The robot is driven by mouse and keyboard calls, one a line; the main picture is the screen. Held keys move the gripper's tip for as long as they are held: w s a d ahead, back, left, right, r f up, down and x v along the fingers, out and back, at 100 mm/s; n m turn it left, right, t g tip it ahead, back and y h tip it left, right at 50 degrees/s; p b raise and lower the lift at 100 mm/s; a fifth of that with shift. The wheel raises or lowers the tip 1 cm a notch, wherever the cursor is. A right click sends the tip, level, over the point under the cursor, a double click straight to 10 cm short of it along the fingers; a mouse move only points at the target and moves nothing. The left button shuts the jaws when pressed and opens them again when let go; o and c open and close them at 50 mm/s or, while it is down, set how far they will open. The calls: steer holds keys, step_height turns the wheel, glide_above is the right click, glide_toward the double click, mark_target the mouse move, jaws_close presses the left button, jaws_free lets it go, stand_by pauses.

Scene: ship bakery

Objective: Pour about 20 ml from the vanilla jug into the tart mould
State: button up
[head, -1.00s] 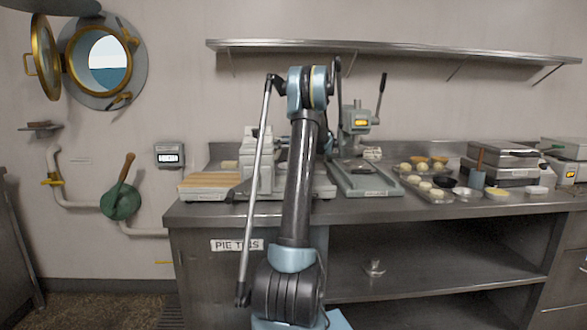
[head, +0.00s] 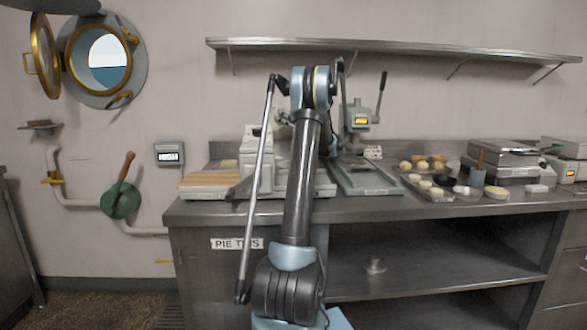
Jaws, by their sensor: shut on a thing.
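My gripper is hidden behind my own raised arm, which stands in the middle of the head view, so I cannot see its jaws or what is in them. A small grey shape shows just left of my arm's upper part, but I cannot tell what it is. I cannot make out the vanilla jug. I cannot single out the tart mould for sure: a dark round dish (head: 446,181), a small pale dish (head: 461,190) and a dish with yellow content (head: 497,193) are on the right part of the counter.
The steel counter (head: 420,211) holds a wooden-topped board (head: 208,179) at left and a lever press (head: 358,117) right of my arm. A tray (head: 436,195) of pale rounds, a blue-grey cup (head: 477,178) and a flat-lidded appliance (head: 503,153) stand further right. A wall shelf (head: 400,48) runs above.

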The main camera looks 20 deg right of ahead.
steer(key=r, duration=0.1)
steer(key=r+y+p, duration=0.1)
steer(key=r, duration=0.1)
steer(key=r+t+y, duration=0.1)
steer(key=r, duration=0.1)
steer(key=shift+s+d+r, duration=0.15)
steer(key=shift+d+r, duration=0.05)
steer(key=shift+d, duration=0.05)
stand_by(0.6)
steer(key=shift+s+d+r+p, duration=0.2)
steer(key=shift+d+r+p, duration=0.05)
steer(key=shift+p, duration=0.45)
stand_by(1.2)
steer(key=h, duration=0.2)
glide_above(279, 130)
steer(key=d, duration=0.3)
steer(key=shift+g, duration=0.4)
steer(key=shift+a+f, duration=0.2)
steer(key=shift+f, duration=2.45)
steer(key=shift+f, duration=0.1)
